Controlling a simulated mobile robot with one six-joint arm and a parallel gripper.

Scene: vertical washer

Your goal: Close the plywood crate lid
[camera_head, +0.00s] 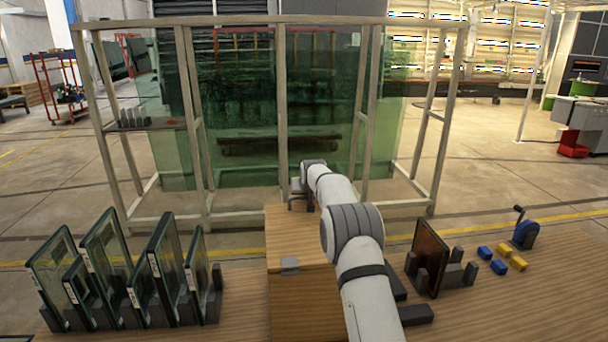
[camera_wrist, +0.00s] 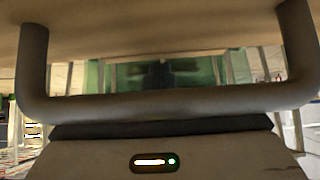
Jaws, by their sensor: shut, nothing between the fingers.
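The plywood crate (camera_head: 305,310) stands on the bench in the middle of the head view. Its lid panel (camera_head: 288,232) shows above the front face, with a small grey latch plate (camera_head: 290,264) at the near edge. I cannot tell the lid's exact angle. My arm reaches along the crate's right side, and my gripper (camera_head: 298,190) is at the far edge of the panel. In the wrist view a grey U-shaped handle (camera_wrist: 165,106) hangs from a wooden panel (camera_wrist: 160,30), close before my gripper (camera_wrist: 160,128). The gripper is shut and holds nothing. Whether it touches the handle is unclear.
Dark glass panels (camera_head: 110,260) stand in a slotted rack on the left. A brown panel (camera_head: 428,258) in a holder, yellow and blue blocks (camera_head: 500,267) and a blue crank device (camera_head: 525,233) are on the right. A glazed frame (camera_head: 283,100) stands behind the bench.

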